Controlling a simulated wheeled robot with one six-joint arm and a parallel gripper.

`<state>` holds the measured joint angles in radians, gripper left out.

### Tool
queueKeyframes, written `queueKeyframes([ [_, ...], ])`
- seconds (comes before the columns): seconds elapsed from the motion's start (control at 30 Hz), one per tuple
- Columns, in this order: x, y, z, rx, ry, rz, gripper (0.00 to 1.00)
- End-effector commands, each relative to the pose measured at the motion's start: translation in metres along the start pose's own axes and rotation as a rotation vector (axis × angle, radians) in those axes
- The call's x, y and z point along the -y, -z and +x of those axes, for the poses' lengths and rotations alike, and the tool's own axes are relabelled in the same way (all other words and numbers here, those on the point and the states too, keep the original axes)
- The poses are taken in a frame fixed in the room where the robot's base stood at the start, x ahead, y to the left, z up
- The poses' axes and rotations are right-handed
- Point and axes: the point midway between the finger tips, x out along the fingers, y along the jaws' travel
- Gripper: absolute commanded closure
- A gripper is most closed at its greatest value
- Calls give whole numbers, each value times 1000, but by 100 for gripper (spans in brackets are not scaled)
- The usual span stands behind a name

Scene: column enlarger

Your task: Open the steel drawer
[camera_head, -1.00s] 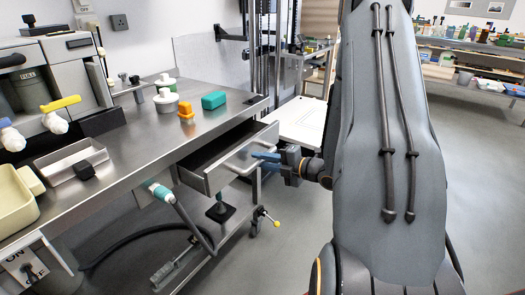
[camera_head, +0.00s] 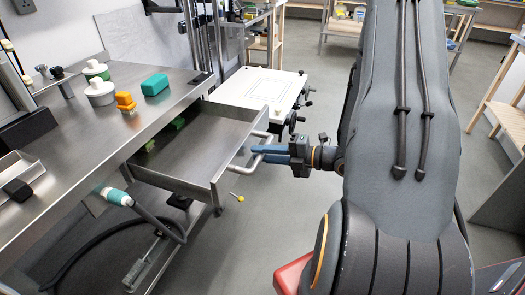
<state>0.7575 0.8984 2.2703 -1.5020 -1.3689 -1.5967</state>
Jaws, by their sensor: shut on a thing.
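The steel drawer (camera_head: 195,150) stands pulled well out from under the steel bench, and most of its inside shows. A green object (camera_head: 178,123) lies far back inside it. The drawer's front carries a bar handle (camera_head: 243,172). My gripper (camera_head: 262,154) reaches in from the right with its blue fingers at the handle. It is shut on the handle. The exact contact between fingers and bar is too small to make out.
On the bench (camera_head: 95,165) stand a white pot (camera_head: 99,93), orange blocks (camera_head: 125,101) and a teal block (camera_head: 155,84). A white board (camera_head: 262,90) with black knobs lies behind the drawer. A teal-ended hose (camera_head: 117,196) hangs below.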

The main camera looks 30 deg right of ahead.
Motion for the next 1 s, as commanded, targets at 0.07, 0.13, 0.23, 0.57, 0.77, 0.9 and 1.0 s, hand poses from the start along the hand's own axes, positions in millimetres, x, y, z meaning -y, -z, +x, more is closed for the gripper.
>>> queueKeyframes([
  [0.07, 0, -1, 0, 1, 0, -2, 100],
  [0.13, 0, -1, 0, 1, 0, -2, 100],
  [0.23, 0, -1, 0, 2, 0, -2, 100],
  [0.57, 0, -1, -1, 2, 0, -1, 64],
  [0.77, 0, -1, -5, 3, 0, 0, 64],
  [0.9, 0, -2, -21, 6, 0, 0, 64],
  [1.0, 0, -2, -38, 7, 0, 0, 64],
])
